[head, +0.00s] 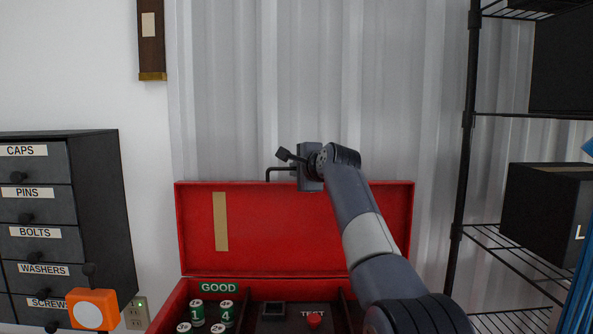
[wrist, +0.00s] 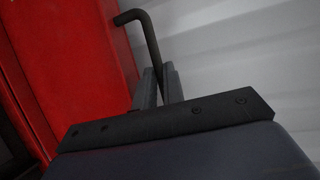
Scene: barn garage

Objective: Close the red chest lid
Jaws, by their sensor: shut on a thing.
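The red chest (head: 165,312) stands in front of me with its red lid (head: 300,232) raised upright, its inner face with a tan strip towards me. A dark bent rod handle (head: 274,171) sticks up at the lid's top edge. My gripper (head: 298,172) is at that edge, shut on the handle; my wrist hides part of it. In the wrist view the handle (wrist: 148,35) runs down between the two narrow fingers (wrist: 162,88), beside the red lid (wrist: 85,55). My arm hides the right part of the lid and chest.
Inside the chest are several green-labelled cells (head: 197,309) and a tester with a red button (head: 314,319). A labelled drawer cabinet (head: 100,200) stands left, an orange box with a white disc (head: 93,309) before it. A wire shelf (head: 500,245) stands right; a corrugated wall is behind.

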